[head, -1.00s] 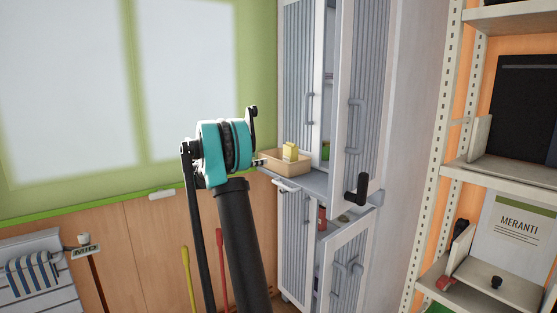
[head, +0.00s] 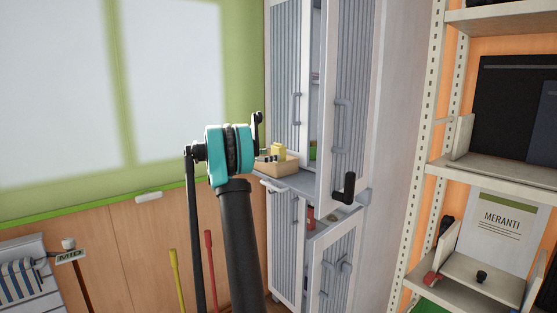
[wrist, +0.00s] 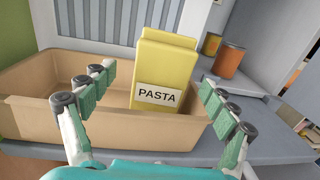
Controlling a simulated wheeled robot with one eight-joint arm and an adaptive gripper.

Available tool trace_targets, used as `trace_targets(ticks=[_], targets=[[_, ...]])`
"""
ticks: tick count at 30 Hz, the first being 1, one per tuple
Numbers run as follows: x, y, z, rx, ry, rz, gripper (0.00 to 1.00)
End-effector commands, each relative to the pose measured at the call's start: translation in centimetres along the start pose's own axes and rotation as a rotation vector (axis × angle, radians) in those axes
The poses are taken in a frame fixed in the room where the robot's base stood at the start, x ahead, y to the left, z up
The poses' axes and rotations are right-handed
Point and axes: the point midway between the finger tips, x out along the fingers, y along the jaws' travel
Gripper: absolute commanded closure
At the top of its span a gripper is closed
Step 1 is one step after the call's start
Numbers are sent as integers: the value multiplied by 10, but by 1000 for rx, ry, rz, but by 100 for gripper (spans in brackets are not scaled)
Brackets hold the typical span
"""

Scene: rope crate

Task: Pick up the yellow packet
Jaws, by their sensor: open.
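The yellow packet (wrist: 162,75), labelled "PASTA", stands upright in a tan crate (wrist: 30,125) in the wrist view. The packet also shows small in the head view (head: 278,149), in the crate (head: 290,166) on the cabinet's ledge. My gripper (wrist: 158,92) is open, with its green-padded fingers on the left and right of the packet. The fingers appear apart from it, and the packet lies beyond and between them. The packet's lower end is partly hidden by the crate's front wall. In the head view my arm hides part of the crate.
Two cans, a yellowish one (wrist: 211,44) and an orange one (wrist: 229,61), stand to the right of the crate. The cabinet's upper door (head: 345,110) stands open on the right. A shelf rack (head: 500,165) is at far right.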

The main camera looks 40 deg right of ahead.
Motion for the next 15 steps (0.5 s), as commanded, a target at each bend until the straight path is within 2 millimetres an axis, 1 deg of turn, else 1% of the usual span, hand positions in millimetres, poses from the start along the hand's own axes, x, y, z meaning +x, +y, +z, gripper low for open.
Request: trace_targets(ticks=[6,9,15], targets=[[32,-4,-3,0,0,-4,14],[42,-3,-3,0,0,-1,14],[46,-3,-3,0,0,0,14]])
